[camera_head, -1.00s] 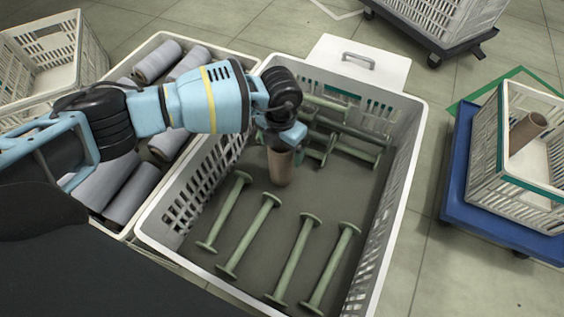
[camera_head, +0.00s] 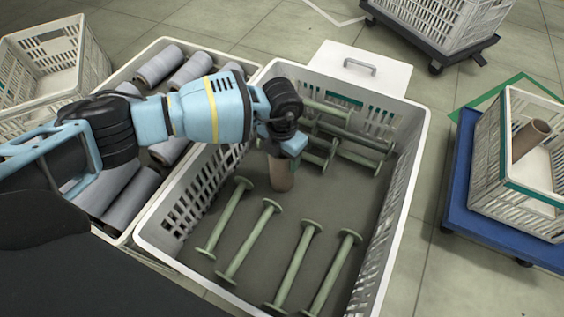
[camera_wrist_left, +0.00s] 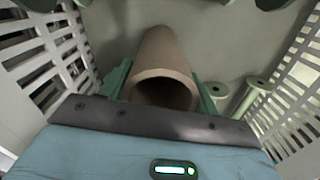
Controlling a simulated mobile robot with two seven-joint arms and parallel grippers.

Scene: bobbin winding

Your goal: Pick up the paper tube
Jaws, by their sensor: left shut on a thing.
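The brown paper tube (camera_head: 281,174) is in the middle crate, among green bobbins. In the head view it hangs or stands nearly upright below my left gripper (camera_head: 282,150). In the left wrist view the tube (camera_wrist_left: 160,68) shows its open end towards the camera, with the green fingers of my left gripper (camera_wrist_left: 162,92) on both sides of it. The gripper is shut on the tube. I cannot tell whether the tube's lower end touches the crate floor. My right gripper is not in view.
Several green bobbins (camera_head: 294,267) lie in the front of the white crate (camera_head: 421,150), and more lie at its back. A crate of grey rolls (camera_head: 158,64) stands to the left. A second brown tube (camera_head: 530,140) leans in a crate on a blue dolly (camera_head: 462,190).

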